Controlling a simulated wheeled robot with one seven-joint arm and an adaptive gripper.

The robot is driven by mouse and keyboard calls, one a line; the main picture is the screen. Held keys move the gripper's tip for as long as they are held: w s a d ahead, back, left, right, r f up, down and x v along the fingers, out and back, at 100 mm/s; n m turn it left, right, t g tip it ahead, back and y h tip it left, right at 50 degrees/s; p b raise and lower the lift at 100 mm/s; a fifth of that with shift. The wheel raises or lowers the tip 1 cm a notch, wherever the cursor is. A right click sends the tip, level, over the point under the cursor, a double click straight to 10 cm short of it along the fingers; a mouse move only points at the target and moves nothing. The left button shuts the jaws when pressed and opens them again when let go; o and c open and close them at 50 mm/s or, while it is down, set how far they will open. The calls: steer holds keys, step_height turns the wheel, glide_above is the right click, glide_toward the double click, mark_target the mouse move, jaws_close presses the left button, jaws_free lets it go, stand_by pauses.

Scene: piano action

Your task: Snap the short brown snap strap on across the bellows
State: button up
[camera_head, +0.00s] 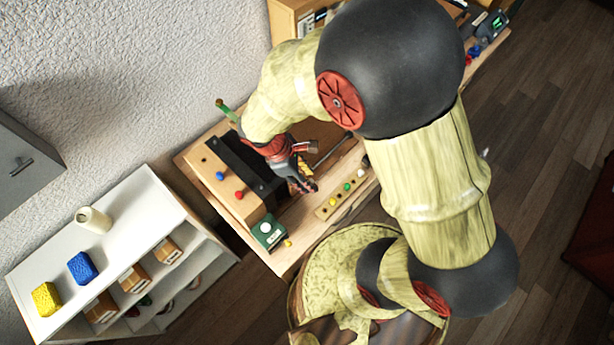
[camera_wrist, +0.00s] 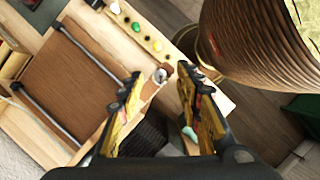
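The bellows (camera_head: 243,165) is a dark block set in the light wooden case on the bench. Its dark ribbed surface (camera_wrist: 150,134) shows between my fingers in the wrist view. My gripper (camera_head: 303,180) is over the bench, just right of the bellows. In the wrist view my gripper (camera_wrist: 160,75) has its two yellow and black fingers apart, with a clear gap. A small brown piece with a round metallic end (camera_wrist: 160,74) shows between the fingertips; it may be the strap, but I cannot tell. I see no contact with either finger. My arm hides part of the bench.
A light strip with coloured knobs (camera_head: 343,192) lies right of my gripper. A brown panel with two grey rods (camera_wrist: 65,85) is beside it. A green box (camera_head: 269,231) sits at the bench's near corner. A white shelf (camera_head: 130,220) stands at the left.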

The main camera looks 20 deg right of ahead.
steer(key=c, duration=0.4)
jaws_close()
stand_by(0.5)
